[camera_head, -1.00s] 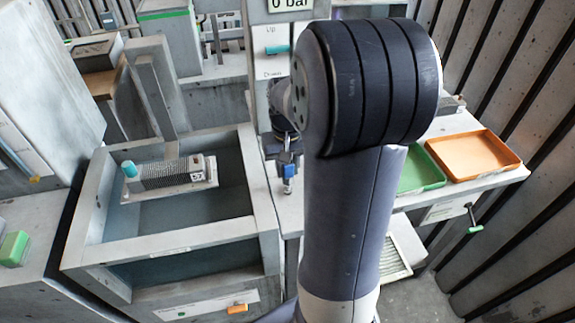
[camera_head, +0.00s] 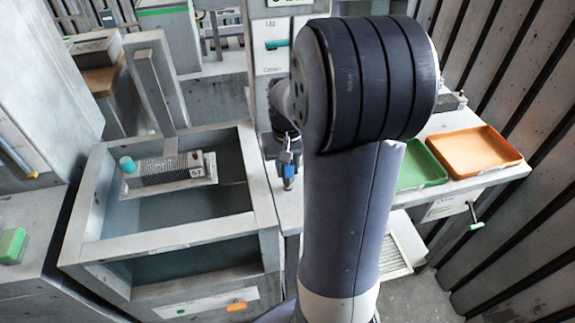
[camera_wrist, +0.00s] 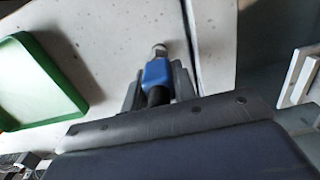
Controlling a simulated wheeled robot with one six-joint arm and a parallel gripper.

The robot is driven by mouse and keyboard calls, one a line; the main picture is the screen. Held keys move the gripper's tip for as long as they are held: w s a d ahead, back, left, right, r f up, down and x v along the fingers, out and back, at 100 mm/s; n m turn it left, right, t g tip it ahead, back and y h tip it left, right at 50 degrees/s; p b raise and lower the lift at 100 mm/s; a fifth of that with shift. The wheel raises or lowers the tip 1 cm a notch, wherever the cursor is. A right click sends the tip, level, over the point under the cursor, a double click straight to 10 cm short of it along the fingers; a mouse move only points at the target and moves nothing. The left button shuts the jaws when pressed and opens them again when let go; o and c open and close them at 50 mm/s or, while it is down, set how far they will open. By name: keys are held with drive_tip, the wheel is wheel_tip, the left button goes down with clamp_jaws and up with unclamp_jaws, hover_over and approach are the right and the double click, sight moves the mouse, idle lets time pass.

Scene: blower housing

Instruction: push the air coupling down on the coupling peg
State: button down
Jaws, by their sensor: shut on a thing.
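The air coupling (camera_wrist: 156,72) is blue with a black lower end and shows between the fingers of my gripper (camera_wrist: 156,88) in the wrist view. My gripper is shut on it. In the head view the blue coupling (camera_head: 288,171) hangs below my gripper (camera_head: 287,155), over the pale bench to the right of the grey tank. A light metal piece (camera_wrist: 159,50) shows at the coupling's far end in the wrist view. I cannot tell whether it is the coupling peg, or whether the coupling sits on the peg.
A green tray (camera_head: 420,168) and an orange tray (camera_head: 470,153) stand on the bench at right. An open grey tank (camera_head: 105,200) holding a part with a teal cap (camera_head: 127,164) is at left. A panel with a teal lever (camera_head: 277,44) stands behind. My arm hides part of the bench.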

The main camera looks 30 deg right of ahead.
drive_tip(key=shift+f, duration=0.1)
drive_tip(key=shift+f+b, duration=0.35)
drive_tip(key=shift+f, duration=0.05)
drive_tip(key=shift+f, duration=0.4)
idle(0.9)
drive_tip(key=c, duration=1.1)
unclamp_jaws()
drive_tip(key=shift+o, duration=0.2)
drive_tip(key=shift+r, duration=0.1)
wheel_tip(320, 180, up, 11)
drive_tip(key=shift+f, duration=0.15)
